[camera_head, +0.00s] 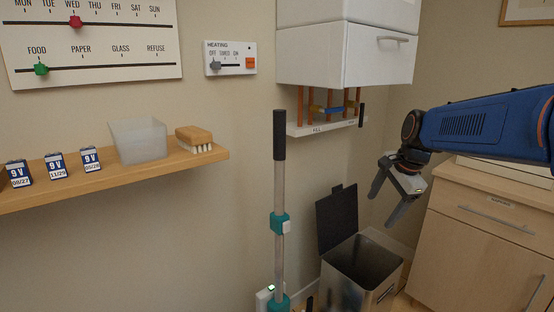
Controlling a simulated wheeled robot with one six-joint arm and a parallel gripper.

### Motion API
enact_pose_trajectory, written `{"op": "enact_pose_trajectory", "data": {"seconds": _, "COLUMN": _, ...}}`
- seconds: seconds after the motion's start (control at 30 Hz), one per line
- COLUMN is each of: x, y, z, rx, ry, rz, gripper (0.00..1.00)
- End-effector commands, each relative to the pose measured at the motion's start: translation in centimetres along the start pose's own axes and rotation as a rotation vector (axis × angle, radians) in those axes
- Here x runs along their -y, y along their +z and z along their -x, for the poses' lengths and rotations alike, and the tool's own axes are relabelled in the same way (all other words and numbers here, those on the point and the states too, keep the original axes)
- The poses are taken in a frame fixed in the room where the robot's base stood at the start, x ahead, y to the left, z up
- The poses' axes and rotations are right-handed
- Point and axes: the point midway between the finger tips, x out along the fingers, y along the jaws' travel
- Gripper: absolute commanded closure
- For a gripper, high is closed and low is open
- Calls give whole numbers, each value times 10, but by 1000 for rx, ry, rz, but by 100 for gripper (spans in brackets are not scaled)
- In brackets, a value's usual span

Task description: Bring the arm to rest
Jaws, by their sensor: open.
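My gripper (389,203) hangs at the end of my blue arm (480,124) on the right side of the view. Its two dark fingers are spread apart and point down to the left. Nothing shows between them. The gripper appears above and to the right of an open bin, in front of the wall corner.
The metal bin (362,285) has its dark lid (337,221) raised. A pole with a black grip (279,135) stands upright left of it. A wooden shelf (196,164) holds several batteries, a translucent container (138,142) and a brush (194,138). A wooden cabinet (475,255) stands right.

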Motion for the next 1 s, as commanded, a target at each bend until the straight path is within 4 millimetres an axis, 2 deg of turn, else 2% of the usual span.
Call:
{"op": "enact_pose_trajectory", "data": {"seconds": 0.03, "x": -16, "y": 7, "z": 7, "rx": -7, "ry": -4, "rz": 66, "gripper": 27}}
{"op": "enact_pose_trajectory", "data": {"seconds": 0.3, "x": -101, "y": 36, "z": 27, "rx": -50, "ry": -1, "rz": 460, "gripper": 27}}
{"op": "enact_pose_trajectory", "data": {"seconds": 0.5, "x": -166, "y": 52, "z": 30, "rx": -81, "ry": 9, "rz": 751, "gripper": 27}}
{"op": "enact_pose_trajectory", "data": {"seconds": 0.7, "x": -230, "y": 65, "z": 26, "rx": -112, "ry": 26, "rz": 1039, "gripper": 27}}
{"op": "enact_pose_trajectory", "data": {"seconds": 0.9, "x": -278, "y": 72, "z": 16, "rx": -135, "ry": 46, "rz": 1266, "gripper": 27}}
{"op": "enact_pose_trajectory", "data": {"seconds": 1.0, "x": -291, "y": 73, "z": 13, "rx": -142, "ry": 54, "rz": 1332, "gripper": 27}}
